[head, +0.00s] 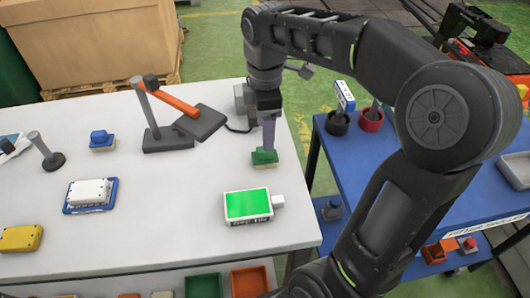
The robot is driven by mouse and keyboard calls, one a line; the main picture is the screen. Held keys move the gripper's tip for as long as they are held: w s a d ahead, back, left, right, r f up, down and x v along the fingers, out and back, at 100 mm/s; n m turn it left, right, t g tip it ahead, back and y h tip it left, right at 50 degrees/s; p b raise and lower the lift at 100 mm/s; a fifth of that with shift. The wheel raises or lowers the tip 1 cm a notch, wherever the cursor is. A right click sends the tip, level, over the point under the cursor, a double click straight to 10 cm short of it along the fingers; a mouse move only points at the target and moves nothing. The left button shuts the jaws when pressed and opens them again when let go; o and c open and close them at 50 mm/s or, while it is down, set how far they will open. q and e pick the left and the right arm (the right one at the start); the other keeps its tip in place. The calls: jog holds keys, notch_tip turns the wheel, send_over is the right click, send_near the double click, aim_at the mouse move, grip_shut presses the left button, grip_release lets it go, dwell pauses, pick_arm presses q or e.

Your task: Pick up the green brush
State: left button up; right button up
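The green brush (263,160) stands on the white table, near its right edge, with a green top and a pale lower edge. My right gripper (267,145) points straight down over it, its fingertips at or just above the green top. From this angle the fingers overlap, so I cannot tell whether they are open or shut on the brush. The brush appears to rest on the table. My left gripper is not in view.
A box with a green screen (249,205) lies just in front of the brush. A stand with an orange arm (170,98) is behind left. A blue brush (102,140) and a white-and-blue box (90,194) are farther left. A blue table (375,160) stands at right.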

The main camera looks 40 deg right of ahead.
aim_at(265, 156)
jog(key=shift+f, duration=1.35)
jog(key=shift+f, duration=0.1)
notch_tip(265, 156, down, 5)
jog(key=shift+w+p, duration=0.15)
jog(key=shift+p, duration=0.15)
grip_shut()
